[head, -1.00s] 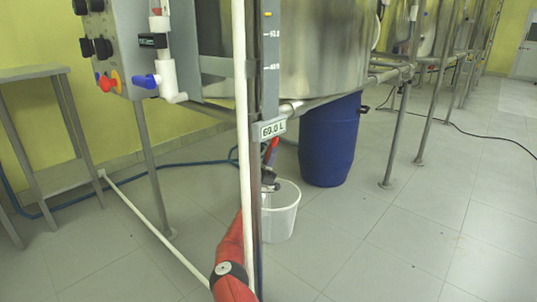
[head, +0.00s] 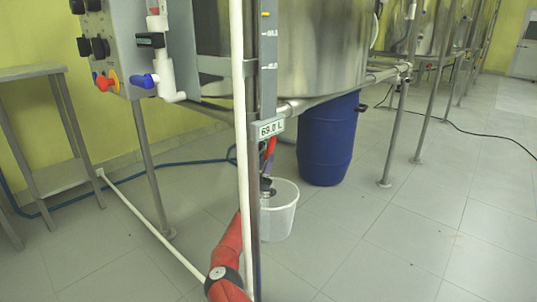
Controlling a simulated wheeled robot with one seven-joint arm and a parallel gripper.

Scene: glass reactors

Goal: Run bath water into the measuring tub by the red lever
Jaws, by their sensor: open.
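The white measuring tub (head: 281,219) stands on the floor under the steel bath (head: 310,60), partly behind a steel post. The red lever (head: 270,148) shows just right of the post, below the display, above the tub. My red arm rises from the bottom edge and passes behind the post. My gripper (head: 267,186) is a small dark shape at the tub's left rim, below the lever and apart from it. It is open, with its fingers mostly hidden. The outlet under the lever is too small to make out.
The display (head: 270,128) reads about 69.0 L. A blue barrel (head: 326,140) stands behind the tub. A white pipe (head: 240,120) and the steel post stand close to my arm. A control panel (head: 112,50) and a side table (head: 40,110) are at left.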

